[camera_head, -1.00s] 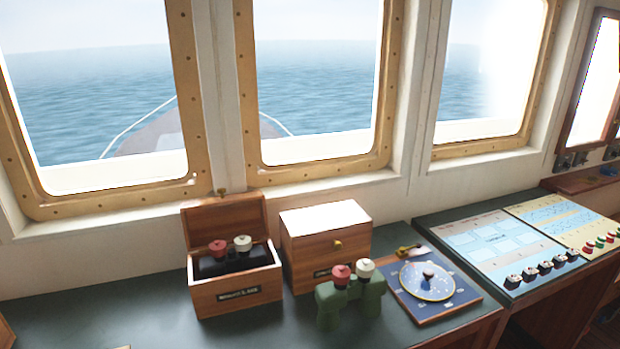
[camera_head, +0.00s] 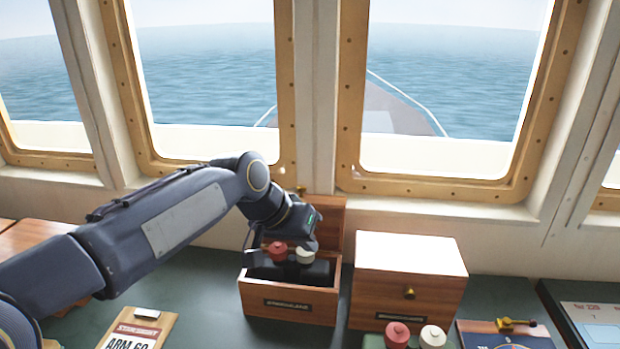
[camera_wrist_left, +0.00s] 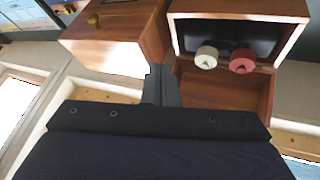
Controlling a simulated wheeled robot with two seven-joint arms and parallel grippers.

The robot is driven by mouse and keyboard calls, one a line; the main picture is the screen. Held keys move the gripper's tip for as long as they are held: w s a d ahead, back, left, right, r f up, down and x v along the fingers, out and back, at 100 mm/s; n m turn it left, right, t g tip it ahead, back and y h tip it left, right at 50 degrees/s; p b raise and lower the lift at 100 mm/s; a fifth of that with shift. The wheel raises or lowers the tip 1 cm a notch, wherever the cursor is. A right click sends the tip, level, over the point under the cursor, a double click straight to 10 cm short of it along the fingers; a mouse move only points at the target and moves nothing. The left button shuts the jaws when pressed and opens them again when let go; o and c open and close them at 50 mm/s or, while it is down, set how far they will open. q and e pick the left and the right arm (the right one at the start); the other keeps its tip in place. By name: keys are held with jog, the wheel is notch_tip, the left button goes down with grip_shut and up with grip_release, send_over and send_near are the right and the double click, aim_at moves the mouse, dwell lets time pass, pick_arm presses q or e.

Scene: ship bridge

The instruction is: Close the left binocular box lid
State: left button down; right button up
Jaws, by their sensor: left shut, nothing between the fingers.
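The left binocular box (camera_head: 290,303) stands on the dark green desk with black binoculars inside, showing one red and one white eyepiece. Its wooden lid (camera_head: 331,221) is open and stands up at the back, partly hidden by my arm. My left gripper (camera_head: 304,228) is above the back of this box, in front of part of the lid; its fingertips are hidden there. In the left wrist view the shut, empty fingers (camera_wrist_left: 161,85) are beside the edge of the lid (camera_wrist_left: 240,91). I cannot tell whether they touch it. My right gripper is not in view.
The right box (camera_head: 408,283) is shut and stands close to the right of the open one. Red and white eyepieces (camera_head: 397,335) of other binoculars show at the bottom edge. A clipboard (camera_head: 139,328) lies at front left. Window frames rise behind the desk.

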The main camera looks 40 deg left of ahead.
aim_at(302, 180)
pick_arm(q)
jog(key=w+a+r+n+y, duration=0.1)
jog(key=w+a+r+y, duration=0.15)
jog(key=w+a, duration=0.55)
jog(key=w+a+r+y, duration=0.2)
jog(key=w+a+r, duration=0.1)
jog(key=w+a, duration=0.5)
jog(key=shift+h, duration=0.25)
jog(key=p+x, duration=0.2)
jog(key=x, duration=0.7)
jog(key=shift+w+a+f, duration=0.1)
jog(key=shift+w+a, duration=0.1)
jog(key=shift+w, duration=0.1)
